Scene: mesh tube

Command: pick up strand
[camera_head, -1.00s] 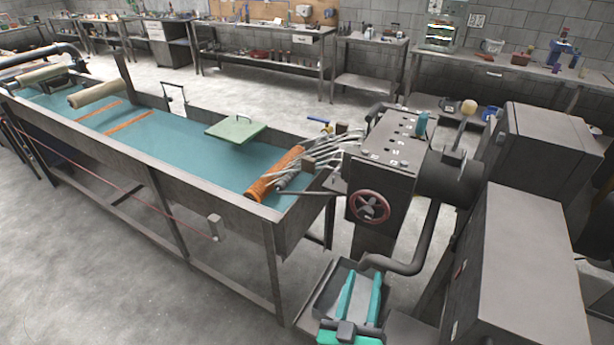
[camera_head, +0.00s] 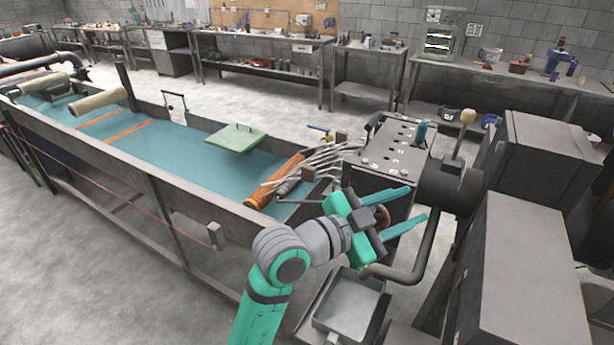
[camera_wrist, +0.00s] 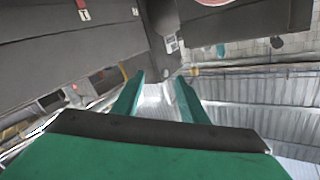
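Several pale strands (camera_head: 318,158) fan out from the left side of the dark machine (camera_head: 392,150). Their free ends lie over the orange roller (camera_head: 283,173) at the right end of the trough. My gripper (camera_head: 416,202) is open, its two teal fingers spread and pointing right, in front of the machine and to the right of and below the strands. It appears empty. In the wrist view my open fingers (camera_wrist: 160,79) show, with no strand that I can make out between them.
The trough (camera_head: 190,200) with teal liquid runs left, with a green lid (camera_head: 236,138) above it. A metal tray (camera_head: 350,310) stands below the gripper. A curved dark pipe (camera_head: 425,255) and grey cabinets (camera_head: 530,260) are to the right.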

